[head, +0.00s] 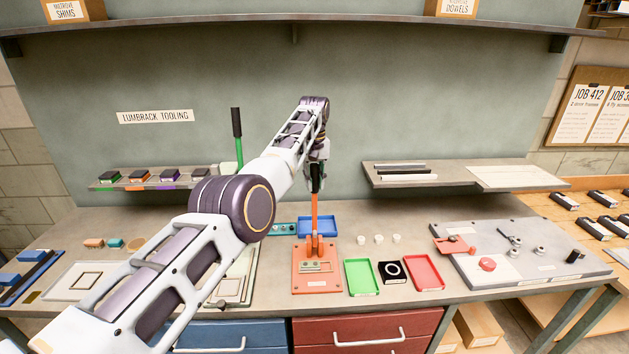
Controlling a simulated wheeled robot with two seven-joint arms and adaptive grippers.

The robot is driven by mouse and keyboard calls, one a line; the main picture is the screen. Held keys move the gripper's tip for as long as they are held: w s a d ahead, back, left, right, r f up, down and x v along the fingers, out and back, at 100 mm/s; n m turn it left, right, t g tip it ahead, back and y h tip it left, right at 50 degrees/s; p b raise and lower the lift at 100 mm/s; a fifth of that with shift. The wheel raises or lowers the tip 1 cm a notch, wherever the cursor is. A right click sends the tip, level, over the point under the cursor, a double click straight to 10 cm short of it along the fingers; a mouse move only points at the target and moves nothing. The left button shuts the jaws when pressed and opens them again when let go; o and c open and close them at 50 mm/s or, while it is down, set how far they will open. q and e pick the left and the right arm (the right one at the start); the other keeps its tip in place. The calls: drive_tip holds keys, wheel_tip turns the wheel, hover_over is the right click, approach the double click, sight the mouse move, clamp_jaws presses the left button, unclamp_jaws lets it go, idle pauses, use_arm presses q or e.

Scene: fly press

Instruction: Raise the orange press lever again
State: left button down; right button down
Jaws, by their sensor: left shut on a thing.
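The orange press (317,281) stands on the bench near the middle, with a flat orange base. Its orange lever (314,213) points up, close to upright. My left arm reaches in from the lower left, and my left gripper (316,178) is shut on the dark grip at the lever's top. The fingers are small here and partly hidden by the wrist. My right gripper is not in view.
A green lever (238,140) with a black grip rises behind my left arm. Green (362,277) and red (424,272) trays lie right of the press, a blue tray (318,226) behind it. A shelf (440,178) juts from the wall at right.

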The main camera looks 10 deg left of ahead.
use_arm(q)
drive_tip(key=shift+f, duration=0.1)
drive_tip(key=c, duration=1.2)
unclamp_jaws()
drive_tip(key=shift+s+a, duration=0.1)
